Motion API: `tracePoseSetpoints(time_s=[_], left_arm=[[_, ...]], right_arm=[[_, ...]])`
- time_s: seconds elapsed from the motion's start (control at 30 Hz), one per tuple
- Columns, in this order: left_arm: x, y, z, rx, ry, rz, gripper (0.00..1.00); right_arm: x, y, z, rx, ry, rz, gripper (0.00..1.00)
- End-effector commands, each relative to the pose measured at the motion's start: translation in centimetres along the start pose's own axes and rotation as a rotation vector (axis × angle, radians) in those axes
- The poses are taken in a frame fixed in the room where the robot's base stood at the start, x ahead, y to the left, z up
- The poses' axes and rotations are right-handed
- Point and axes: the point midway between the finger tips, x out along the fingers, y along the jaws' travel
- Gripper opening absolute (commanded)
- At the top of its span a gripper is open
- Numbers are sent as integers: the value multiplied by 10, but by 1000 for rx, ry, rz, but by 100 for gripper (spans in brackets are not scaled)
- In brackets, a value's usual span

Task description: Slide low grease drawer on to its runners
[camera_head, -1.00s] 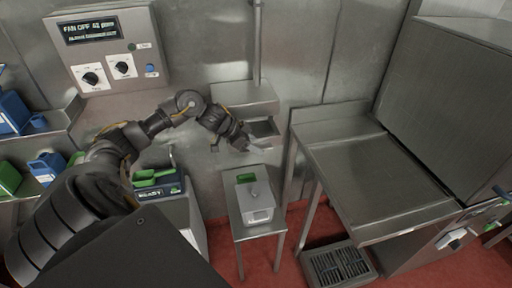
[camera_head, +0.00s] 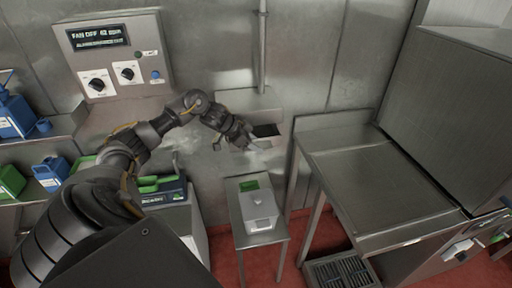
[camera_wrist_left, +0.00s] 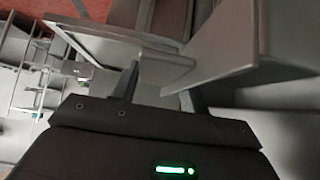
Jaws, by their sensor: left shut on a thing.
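The grease drawer (camera_head: 270,143) is a small grey metal tray with a dark inside. In the head view it sits at the underside of a metal housing (camera_head: 250,103) on the back wall. My left gripper (camera_head: 247,141) is at the drawer's front left and is shut on it. In the left wrist view the fingers (camera_wrist_left: 160,92) close on a grey metal part of the drawer (camera_wrist_left: 165,70). The runners are hidden, and I cannot tell how far the drawer sits on them. My right gripper is not in view.
A small table (camera_head: 240,225) below holds a grey container (camera_head: 259,209) and a green item (camera_head: 249,185). A steel bench (camera_head: 375,180) stands close on the right. A control panel (camera_head: 112,50) is at the upper left. A vertical pipe (camera_head: 261,45) rises above the housing.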

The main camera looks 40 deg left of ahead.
Motion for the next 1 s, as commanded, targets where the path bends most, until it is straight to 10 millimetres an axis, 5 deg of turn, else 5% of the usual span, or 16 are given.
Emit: tracePoseSetpoints(time_s=[0.4,0.97,1.0], left_arm=[[0,-38,-1,-1,4,-2,7],[-1,-43,-1,1,5,-7,7],[-1,-44,-2,1,5,-7,47]], right_arm=[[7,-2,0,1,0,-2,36],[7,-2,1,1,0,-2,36],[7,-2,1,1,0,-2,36]])
